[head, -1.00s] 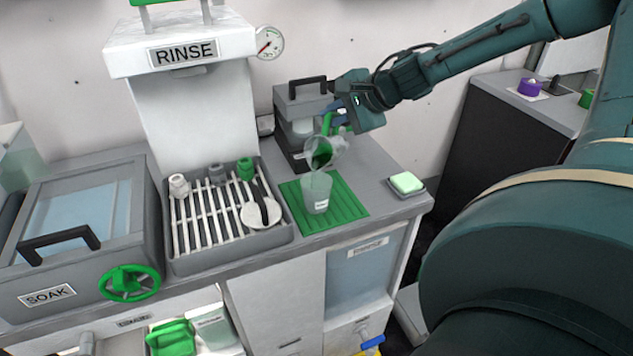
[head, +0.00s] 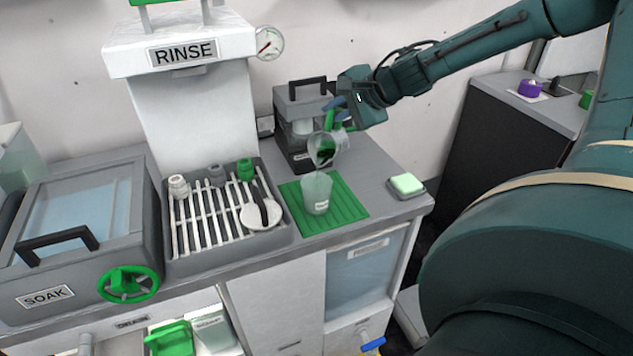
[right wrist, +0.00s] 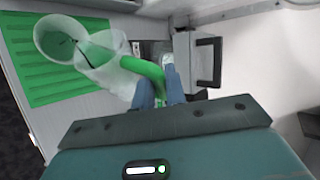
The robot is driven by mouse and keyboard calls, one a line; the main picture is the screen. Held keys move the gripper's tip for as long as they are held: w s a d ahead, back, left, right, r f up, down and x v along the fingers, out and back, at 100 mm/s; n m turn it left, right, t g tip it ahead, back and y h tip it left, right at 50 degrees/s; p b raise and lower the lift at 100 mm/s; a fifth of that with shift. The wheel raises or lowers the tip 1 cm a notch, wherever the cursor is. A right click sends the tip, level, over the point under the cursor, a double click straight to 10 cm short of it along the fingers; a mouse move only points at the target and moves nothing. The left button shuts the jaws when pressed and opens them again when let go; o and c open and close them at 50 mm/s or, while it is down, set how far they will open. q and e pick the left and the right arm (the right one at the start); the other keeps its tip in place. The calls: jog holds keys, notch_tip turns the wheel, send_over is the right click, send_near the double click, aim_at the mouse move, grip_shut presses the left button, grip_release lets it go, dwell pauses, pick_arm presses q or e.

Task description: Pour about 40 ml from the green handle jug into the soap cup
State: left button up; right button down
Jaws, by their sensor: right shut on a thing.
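The green handle jug (head: 323,149) is clear, with dark green liquid low inside, and is tilted above the green mat. My right gripper (head: 339,113) is shut on its green handle, which also shows in the right wrist view (right wrist: 150,75). The soap cup (head: 316,192), a translucent cup with a white label, stands upright on the mat just below the jug. In the right wrist view the cup (right wrist: 62,38) is partly behind the jug. I cannot make out a stream or the cup's liquid level. My left gripper is out of view.
The green ribbed mat (head: 346,208) lies under the cup. A grey dispenser with a black handle (head: 300,100) stands behind it. A drying rack (head: 205,235) is at left, and a green sponge (head: 407,184) sits in a dish at right.

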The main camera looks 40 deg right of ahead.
pick_arm(q)
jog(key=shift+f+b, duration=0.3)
jog(key=shift+b, duration=0.15)
pick_arm(e)
jog(key=shift+a+r, duration=0.2)
pick_arm(q)
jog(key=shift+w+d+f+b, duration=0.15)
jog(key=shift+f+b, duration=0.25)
jog(key=shift+b, duration=0.5)
pick_arm(e)
jog(key=shift+s+a+f+n+t+h, duration=0.2)
jog(key=shift+a+n+t+h, duration=0.15)
jog(key=shift+n+h, duration=0.15)
